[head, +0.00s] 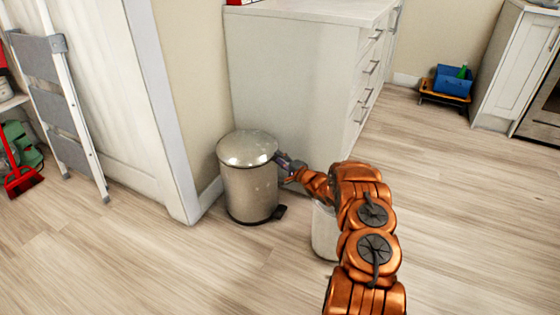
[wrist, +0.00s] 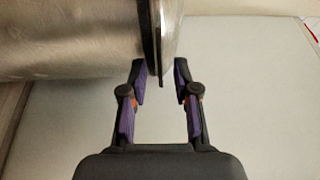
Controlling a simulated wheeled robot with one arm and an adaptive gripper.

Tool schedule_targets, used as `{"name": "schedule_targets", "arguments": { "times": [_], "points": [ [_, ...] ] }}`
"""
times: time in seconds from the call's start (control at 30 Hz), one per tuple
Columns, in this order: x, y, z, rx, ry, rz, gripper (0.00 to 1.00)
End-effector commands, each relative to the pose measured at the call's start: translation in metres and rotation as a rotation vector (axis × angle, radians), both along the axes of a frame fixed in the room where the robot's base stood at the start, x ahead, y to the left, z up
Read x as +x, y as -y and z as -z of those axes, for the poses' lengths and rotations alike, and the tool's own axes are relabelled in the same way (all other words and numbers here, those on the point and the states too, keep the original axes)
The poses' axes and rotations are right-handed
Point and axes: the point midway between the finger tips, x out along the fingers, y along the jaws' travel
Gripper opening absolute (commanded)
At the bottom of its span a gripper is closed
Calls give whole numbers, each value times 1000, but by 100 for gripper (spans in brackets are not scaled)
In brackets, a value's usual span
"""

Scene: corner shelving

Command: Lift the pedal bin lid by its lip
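The pedal bin (head: 249,188) is a metal cylinder standing on the floor against the wall, with a black pedal at its base. Its domed lid (head: 247,148) looks closed in the head view. My gripper (head: 284,162) is at the right side of the lid rim. In the wrist view the bin's body (wrist: 70,45) lies sideways at the left, and the lid's lip (wrist: 158,45) reaches down to between the fingertips. My gripper (wrist: 160,72) is open there, with a finger on each side of the lip. Contact with the lip cannot be told.
A white drawer cabinet (head: 292,70) stands right behind the bin. A wall corner (head: 178,170) is close at its left. A white container (head: 325,232) is partly hidden behind my arm. A stepladder (head: 55,95) leans at the left. The floor in front is clear.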

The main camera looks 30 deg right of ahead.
Motion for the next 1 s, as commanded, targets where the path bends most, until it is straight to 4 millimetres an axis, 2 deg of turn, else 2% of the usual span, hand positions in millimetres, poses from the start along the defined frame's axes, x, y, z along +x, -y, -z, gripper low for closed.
{"name": "schedule_targets", "arguments": {
  "times": [0.3, 0.6, 1.0],
  "points": [
    [2, 0, 0, 0, -1, 0, 29],
    [2, 0, 0, -1, -1, 0, 0],
    [2, 0, 0, -1, -1, 0, 0]
  ]
}}
